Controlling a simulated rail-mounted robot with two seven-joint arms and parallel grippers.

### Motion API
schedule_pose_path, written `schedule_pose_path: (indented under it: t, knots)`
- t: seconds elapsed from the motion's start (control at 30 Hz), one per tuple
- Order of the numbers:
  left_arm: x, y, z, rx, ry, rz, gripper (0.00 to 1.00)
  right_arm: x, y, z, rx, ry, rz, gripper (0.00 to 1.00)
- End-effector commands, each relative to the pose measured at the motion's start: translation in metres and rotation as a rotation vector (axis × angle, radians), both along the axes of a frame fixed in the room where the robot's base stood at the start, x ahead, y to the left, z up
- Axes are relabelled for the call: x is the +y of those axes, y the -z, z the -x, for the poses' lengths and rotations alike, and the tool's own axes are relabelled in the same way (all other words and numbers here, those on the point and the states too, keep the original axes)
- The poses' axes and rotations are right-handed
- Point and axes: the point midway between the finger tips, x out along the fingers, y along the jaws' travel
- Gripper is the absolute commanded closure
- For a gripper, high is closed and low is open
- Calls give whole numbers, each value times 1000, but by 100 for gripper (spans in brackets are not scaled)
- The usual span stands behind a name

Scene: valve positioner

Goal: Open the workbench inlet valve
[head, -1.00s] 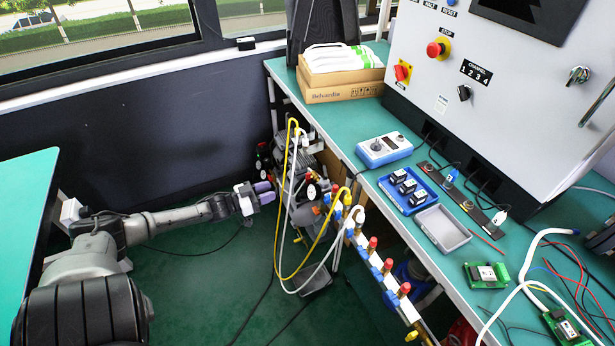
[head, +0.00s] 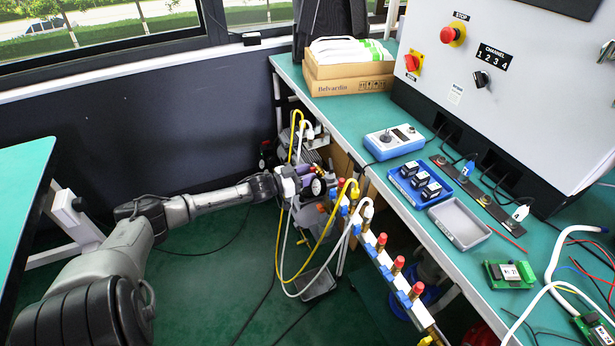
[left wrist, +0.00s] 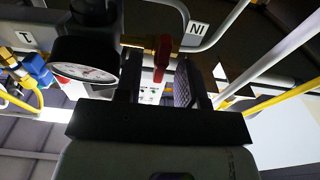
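The inlet valve's red handle (left wrist: 162,52) shows in the left wrist view, under a pipe by a label reading "IN" (left wrist: 196,28) upside down. My left gripper (left wrist: 158,66) is open, with one finger on each side of the handle in the picture. A gap shows between the fingers; I cannot tell whether either touches the handle. In the head view my left gripper (head: 303,174) is at the valve assembly under the bench edge, and the handle is hard to make out there. My right gripper is not in view.
A round pressure gauge (left wrist: 86,73) is close beside the left finger. Yellow (head: 283,262) and white hoses hang in front of the assembly. A manifold with red caps (head: 398,263) runs along the bench (head: 345,115).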

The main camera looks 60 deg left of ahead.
Motion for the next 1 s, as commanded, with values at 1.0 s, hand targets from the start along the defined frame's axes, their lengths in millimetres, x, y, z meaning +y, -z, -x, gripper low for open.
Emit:
schedule_pose_path:
  t: [1.0]
  knots:
    - [0,-1,-2,-1,0,-5,100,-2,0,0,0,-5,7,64]
